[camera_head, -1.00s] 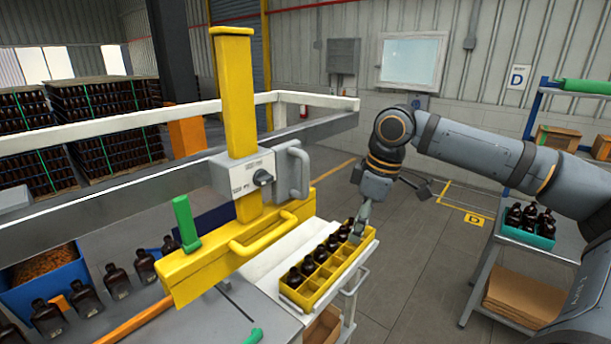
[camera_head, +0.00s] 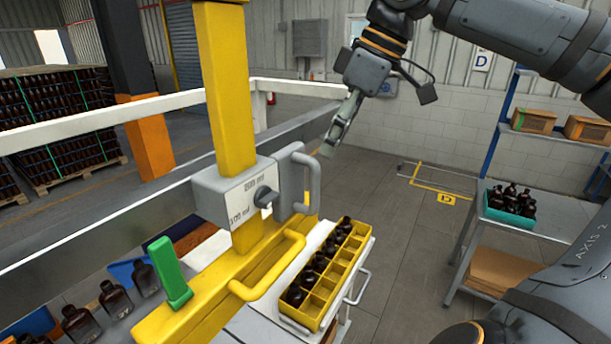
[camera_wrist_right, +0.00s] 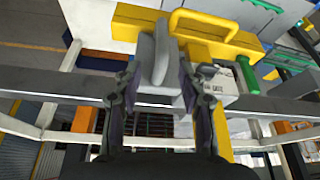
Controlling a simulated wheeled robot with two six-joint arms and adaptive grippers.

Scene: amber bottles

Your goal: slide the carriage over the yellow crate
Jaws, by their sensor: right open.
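The carriage is a grey box (camera_head: 238,190) with a label and black knob, mounted on a yellow post (camera_head: 226,80) at the rail (camera_head: 130,215). A grey handle (camera_head: 310,180) stands out on its right side. Below it is a yellow beam (camera_head: 195,300) with a yellow loop handle and green lever. The yellow crate (camera_head: 338,289) lies to the right of the carriage, with dark bottles in its left row and empty cells in its right row. My right gripper (camera_head: 329,147) is open near the grey handle. In the right wrist view the handle (camera_wrist_right: 156,55) appears between the fingers, contact unclear.
The crate sits on a white table (camera_head: 310,245). Several bottles (camera_head: 115,298) stand in a line at left. A grey cart (camera_head: 550,215) with a teal crate of bottles (camera_head: 511,203) stands at right. The floor between is clear.

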